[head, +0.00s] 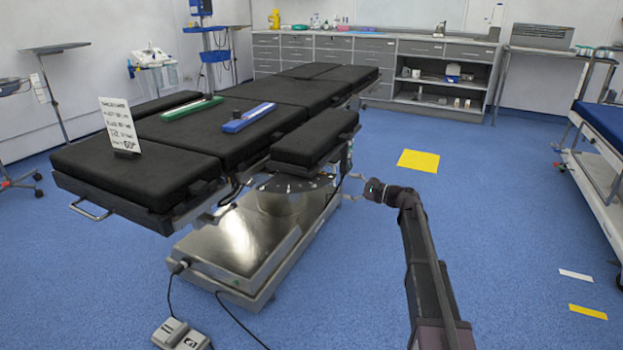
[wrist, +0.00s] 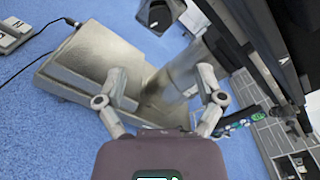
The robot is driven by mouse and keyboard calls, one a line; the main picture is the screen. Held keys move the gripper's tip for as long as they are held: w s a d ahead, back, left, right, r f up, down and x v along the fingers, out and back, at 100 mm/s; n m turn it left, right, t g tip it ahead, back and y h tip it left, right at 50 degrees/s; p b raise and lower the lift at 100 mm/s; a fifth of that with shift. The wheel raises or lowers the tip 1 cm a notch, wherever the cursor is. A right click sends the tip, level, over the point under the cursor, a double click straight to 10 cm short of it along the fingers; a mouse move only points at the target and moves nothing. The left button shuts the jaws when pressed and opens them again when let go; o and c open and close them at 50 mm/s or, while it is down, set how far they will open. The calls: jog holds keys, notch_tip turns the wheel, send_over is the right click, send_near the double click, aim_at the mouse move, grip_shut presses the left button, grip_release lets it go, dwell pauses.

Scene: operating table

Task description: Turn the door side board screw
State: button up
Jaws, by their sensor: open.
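The black padded side board (head: 312,140) sticks out from the right side of the operating table (head: 225,128). Metal fittings (head: 347,160) show under its right end; I cannot pick out the screw among them. My gripper (head: 351,187) is just right of and below these fittings, pointing left toward the table. In the wrist view its two fingers (wrist: 161,80) are spread wide with nothing between them. Behind them show the steel table base and column (wrist: 178,82). The dark table underside (wrist: 262,45) runs along the upper right there.
A green strip (head: 191,108) and a blue strip (head: 248,117) lie on the table, with a white sign (head: 120,126). A foot pedal (head: 180,335) with a cable is on the floor. A bed (head: 602,135) stands at right.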

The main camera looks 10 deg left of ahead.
jog(key=x, duration=1.4)
jog(key=shift+s, duration=0.1)
jog(key=c, duration=1.2)
